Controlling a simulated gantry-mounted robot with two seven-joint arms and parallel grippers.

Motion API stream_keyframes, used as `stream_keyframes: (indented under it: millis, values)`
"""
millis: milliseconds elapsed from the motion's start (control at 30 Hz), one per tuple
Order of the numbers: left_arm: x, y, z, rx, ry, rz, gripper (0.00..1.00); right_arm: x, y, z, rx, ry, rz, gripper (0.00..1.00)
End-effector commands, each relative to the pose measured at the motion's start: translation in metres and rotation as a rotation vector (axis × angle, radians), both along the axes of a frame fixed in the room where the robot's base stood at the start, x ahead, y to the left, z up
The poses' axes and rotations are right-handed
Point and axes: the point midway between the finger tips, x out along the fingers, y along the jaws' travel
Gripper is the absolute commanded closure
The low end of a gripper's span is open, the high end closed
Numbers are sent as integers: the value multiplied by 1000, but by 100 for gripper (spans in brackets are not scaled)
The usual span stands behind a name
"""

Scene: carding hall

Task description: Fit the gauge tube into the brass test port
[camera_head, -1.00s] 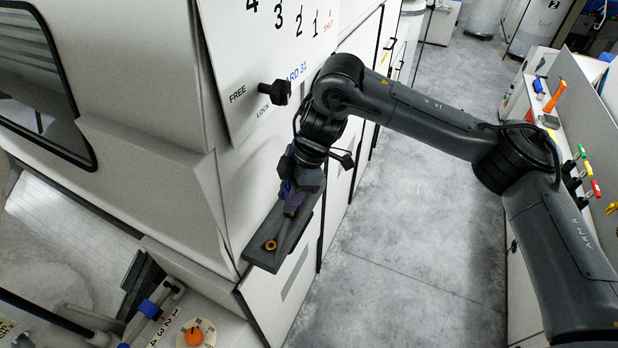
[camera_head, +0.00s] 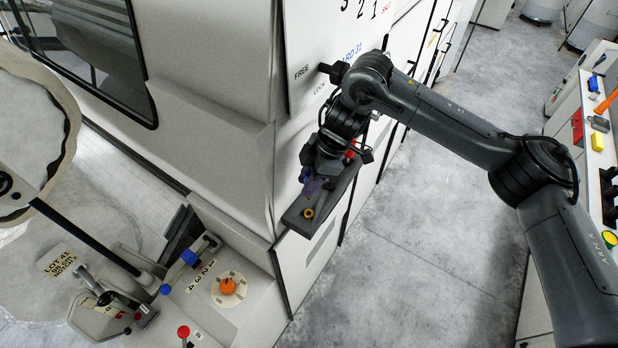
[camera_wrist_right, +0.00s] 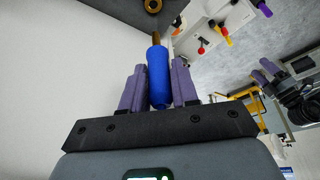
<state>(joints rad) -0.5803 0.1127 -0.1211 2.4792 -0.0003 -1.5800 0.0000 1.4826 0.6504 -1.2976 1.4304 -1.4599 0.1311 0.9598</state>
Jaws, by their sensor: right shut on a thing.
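The gauge tube (camera_wrist_right: 159,78) is a blue cylinder with a thin brass tip. In the right wrist view it stands between the two purple fingers of my right gripper (camera_wrist_right: 158,84), which is shut on it. The brass test port (camera_head: 308,213) is a small ring on a dark grey ledge. It also shows at the top edge of the right wrist view (camera_wrist_right: 152,5). The tube's tip points toward the port, with a gap between them. In the head view my right gripper (camera_head: 312,185) is just beyond the port, and the tube is mostly hidden there.
The dark ledge (camera_head: 296,220) juts from the white machine cabinet. A black knob (camera_head: 335,72) sits on the panel above. An orange knob on a dial (camera_head: 228,286) is at the lower left. A bench with coloured items (camera_head: 600,124) stands right. The grey floor (camera_head: 430,220) between is clear.

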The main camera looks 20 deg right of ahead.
Motion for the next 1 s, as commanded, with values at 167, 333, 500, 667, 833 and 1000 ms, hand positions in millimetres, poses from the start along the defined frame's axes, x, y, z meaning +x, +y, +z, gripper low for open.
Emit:
stream_keyframes:
  millis: [167,333,500,667,833,1000]
  values:
    - [0,2,-3,6,-3,-4,36,0,0,-10,-1,1,-1,100]
    - [0,3,-9,11,-2,-7,36,0,0,-23,0,2,0,100]
    - [0,3,-16,13,-2,-7,36,0,0,-38,0,2,0,100]
    - [0,3,-21,12,-2,-6,36,0,0,-50,0,0,0,100]
    - [0,2,-23,8,-1,-4,36,0,0,-57,0,1,0,100]
    - [0,1,-23,1,-1,2,36,0,0,-58,0,1,0,100]
